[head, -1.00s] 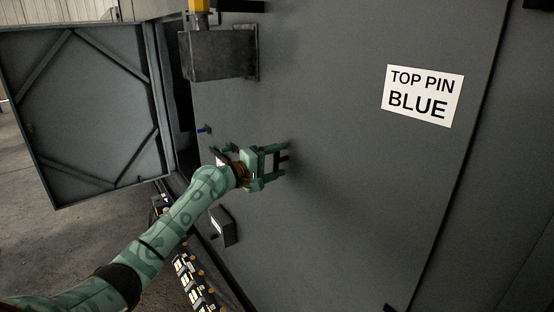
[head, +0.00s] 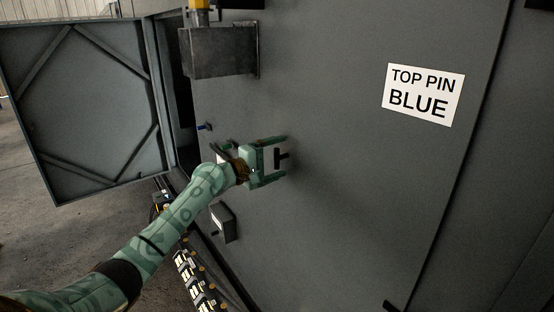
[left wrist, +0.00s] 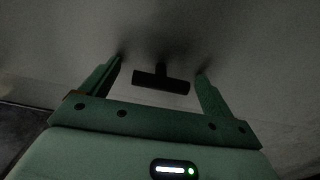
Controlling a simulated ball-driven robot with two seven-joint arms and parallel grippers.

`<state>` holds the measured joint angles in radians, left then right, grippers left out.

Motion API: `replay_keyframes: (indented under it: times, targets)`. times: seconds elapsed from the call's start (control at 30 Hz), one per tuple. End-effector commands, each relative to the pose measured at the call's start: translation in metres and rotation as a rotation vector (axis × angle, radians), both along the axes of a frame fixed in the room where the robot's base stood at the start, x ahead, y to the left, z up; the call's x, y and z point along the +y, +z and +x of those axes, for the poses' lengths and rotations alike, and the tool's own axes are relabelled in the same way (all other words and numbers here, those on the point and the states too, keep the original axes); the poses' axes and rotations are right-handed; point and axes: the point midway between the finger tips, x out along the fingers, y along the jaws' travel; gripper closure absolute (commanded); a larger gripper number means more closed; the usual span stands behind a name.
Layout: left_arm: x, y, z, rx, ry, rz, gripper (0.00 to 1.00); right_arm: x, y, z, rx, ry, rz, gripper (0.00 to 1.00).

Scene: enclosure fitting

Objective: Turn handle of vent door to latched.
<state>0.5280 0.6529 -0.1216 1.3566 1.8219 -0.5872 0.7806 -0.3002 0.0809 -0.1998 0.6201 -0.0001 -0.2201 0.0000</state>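A small black T-shaped handle (head: 282,158) stands out from the large grey panel (head: 340,200). In the left wrist view its dark crossbar (left wrist: 161,82) lies across the picture between the fingers, with a gap on both sides. My left gripper (head: 286,158) is open, with one finger above the handle and one below it in the head view. In the left wrist view its fingertips (left wrist: 162,64) reach close to the panel. Whether they touch the panel cannot be told. My right gripper is not in view.
A framed grey door (head: 95,100) stands open at the left. A dark metal box (head: 220,54) juts out above my arm, and a small box (head: 223,222) below it. A "TOP PIN BLUE" sign (head: 423,95) is at right.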

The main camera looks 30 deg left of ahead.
Motion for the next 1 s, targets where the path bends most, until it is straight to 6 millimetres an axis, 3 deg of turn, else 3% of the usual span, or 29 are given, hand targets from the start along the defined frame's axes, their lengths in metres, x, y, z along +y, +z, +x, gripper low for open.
replay_keyframes:
  times: [0.23, 0.37, 0.73, 1.0]
  targets:
    - [0.000, -0.001, -0.001, 0.001, -0.001, 0.003, 0.13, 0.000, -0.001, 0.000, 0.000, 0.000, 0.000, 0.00]
    - [0.006, -0.004, -0.013, 0.002, 0.000, 0.005, 0.13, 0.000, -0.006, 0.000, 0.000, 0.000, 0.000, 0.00]
    - [0.042, -0.009, -0.102, 0.005, -0.002, 0.008, 0.13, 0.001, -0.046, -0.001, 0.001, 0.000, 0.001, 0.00]
    - [0.059, -0.005, -0.142, 0.003, -0.001, 0.000, 0.13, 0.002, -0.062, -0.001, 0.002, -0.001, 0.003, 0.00]
